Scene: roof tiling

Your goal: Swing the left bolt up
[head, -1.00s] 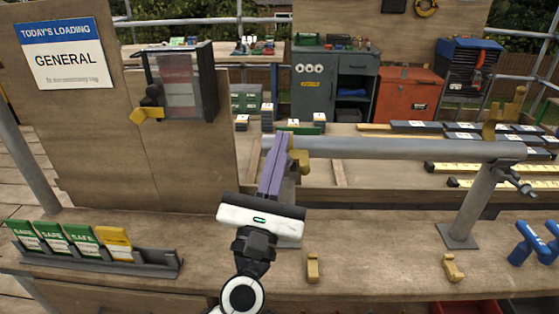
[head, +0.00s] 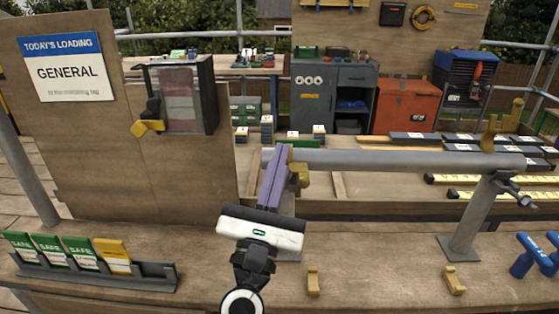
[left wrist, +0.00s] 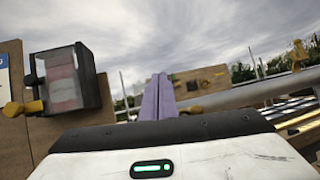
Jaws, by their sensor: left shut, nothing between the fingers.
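A grey rail (head: 400,160) runs across the bench. At its left end a gold bolt piece (head: 303,175) sits low beside my left gripper's fingers, partly hidden by them. A second gold piece (head: 491,132) stands up above the rail's right end. My left gripper (head: 284,149) has purple fingers, shut and empty. In the head view they overlap the rail's left end, just left of the gold bolt piece; I cannot tell whether they touch. In the left wrist view the shut fingers (left wrist: 158,97) point up and away, with the rail (left wrist: 235,98) to their right. My right gripper is out of view.
A clear box with a gold handle (head: 182,95) is on the wooden board (head: 95,160) at left. A rack of green and yellow cards (head: 150,273) lies front left. Gold catches (head: 313,283) (head: 454,280) sit on the front bench, and blue handles (head: 530,255) at right.

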